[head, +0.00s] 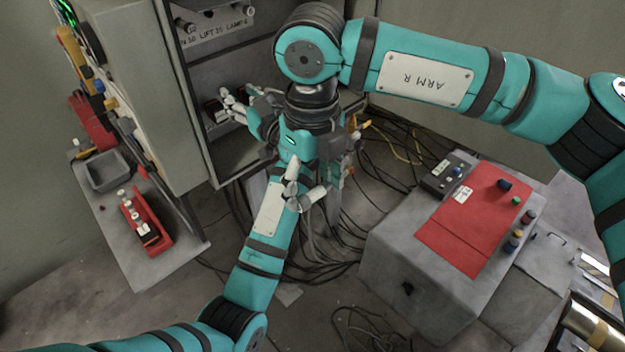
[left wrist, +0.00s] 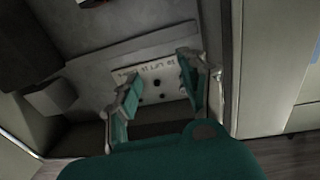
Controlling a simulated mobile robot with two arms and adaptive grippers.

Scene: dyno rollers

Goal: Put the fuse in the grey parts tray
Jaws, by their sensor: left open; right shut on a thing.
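The grey parts tray (head: 107,170) lies on the side bench at the left of the head view and looks empty. My left gripper (head: 228,108) is open and inside the open cabinet. In the left wrist view its two teal fingers (left wrist: 158,95) stand apart before a pale labelled panel (left wrist: 155,75) with dark holes, with nothing between them. My right gripper (head: 304,195) hangs over my left forearm, well away from the tray. It is shut on a small pale piece that looks like the fuse, which is hard to separate from the pale finger links.
A red holder (head: 163,240) with white cylinders stands on the bench in front of the tray. The cabinet (head: 180,140) edge rises between my grippers and the bench. A grey console (head: 390,255) with a red panel stands at right. Cables cover the floor.

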